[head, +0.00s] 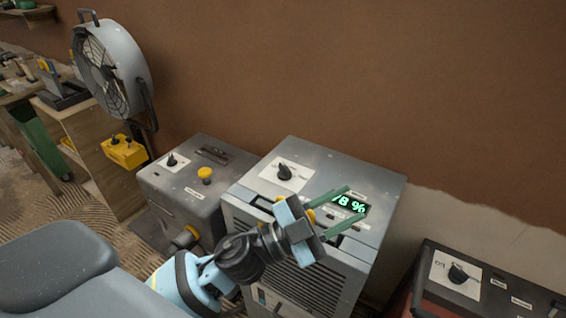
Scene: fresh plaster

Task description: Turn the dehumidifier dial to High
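The dehumidifier (345,170) is the grey box in the middle of the head view, with a front grille and a lit green display (352,204). The display ends in "8 %"; its left part is partly hidden by a finger. The dial (285,172) is a black knob on a white plate at the top panel's left; its setting marks are too small to read. My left gripper (356,202) is open and empty, its two green fingers over the display area, right of the dial and apart from it. My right gripper is not in view.
A smaller grey unit (190,190) with its own black knob and a yellow button stands left. A dark red-edged unit (480,280) with a knob stands lower right. A fan (105,65) is at upper left. The brown wall (350,70) is close behind.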

